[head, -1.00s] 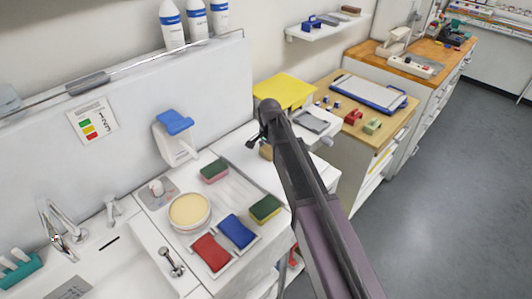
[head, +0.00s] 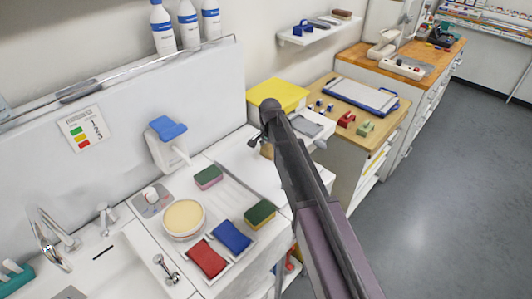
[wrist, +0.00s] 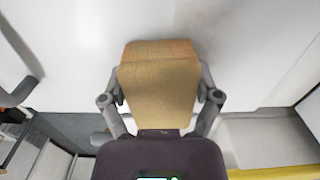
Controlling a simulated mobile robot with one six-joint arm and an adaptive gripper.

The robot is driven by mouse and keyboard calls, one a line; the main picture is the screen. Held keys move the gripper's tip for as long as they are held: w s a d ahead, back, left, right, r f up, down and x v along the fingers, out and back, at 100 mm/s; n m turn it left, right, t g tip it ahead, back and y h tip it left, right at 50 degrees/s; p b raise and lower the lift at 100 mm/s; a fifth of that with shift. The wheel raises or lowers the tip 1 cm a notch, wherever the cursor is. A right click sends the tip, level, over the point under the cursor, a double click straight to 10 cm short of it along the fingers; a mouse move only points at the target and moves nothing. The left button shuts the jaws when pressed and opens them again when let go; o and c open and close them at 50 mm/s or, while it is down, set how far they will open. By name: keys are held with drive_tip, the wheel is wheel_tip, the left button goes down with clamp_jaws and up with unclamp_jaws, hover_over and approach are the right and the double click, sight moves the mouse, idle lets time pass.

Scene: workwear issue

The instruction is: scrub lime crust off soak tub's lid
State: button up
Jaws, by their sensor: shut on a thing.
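My gripper (wrist: 160,98) is shut on a tan scrubbing block (wrist: 158,75), with one finger on each side of it. In the head view a small tan part of the block shows below my gripper (head: 264,142); my arm hides the rest. The white flat top that looks like the soak tub's lid (head: 240,155) lies under and left of my gripper. In the wrist view this white surface (wrist: 75,60) spreads behind the block, with a faint greyish patch (wrist: 225,45) at the right. I cannot tell whether the block touches it.
Left of the lid are a pink-and-green sponge (head: 208,177), a yellow round pad (head: 184,217), a green-and-yellow sponge (head: 260,214), and red (head: 207,258) and blue (head: 232,236) cloths. A yellow box (head: 277,94) stands behind my gripper. A blue-topped dispenser (head: 167,145) stands by the wall.

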sight(259, 168)
drive_tip(key=shift+d, duration=0.15)
idle(0.3)
drive_tip(key=shift+s+d+f, duration=0.1)
drive_tip(key=shift+s+d, duration=0.55)
drive_tip(key=shift+d, duration=0.1)
drive_tip(key=shift+s+a, duration=0.1)
drive_tip(key=shift+s, duration=0.05)
drive_tip(key=shift+s+a, duration=1.2)
drive_tip(key=shift+s, duration=0.1)
drive_tip(key=shift+s+a, duration=0.1)
drive_tip(key=shift+s+a, duration=0.55)
drive_tip(key=shift+s, duration=0.2)
drive_tip(key=shift+s+a, duration=0.5)
drive_tip(key=shift+s, duration=0.25)
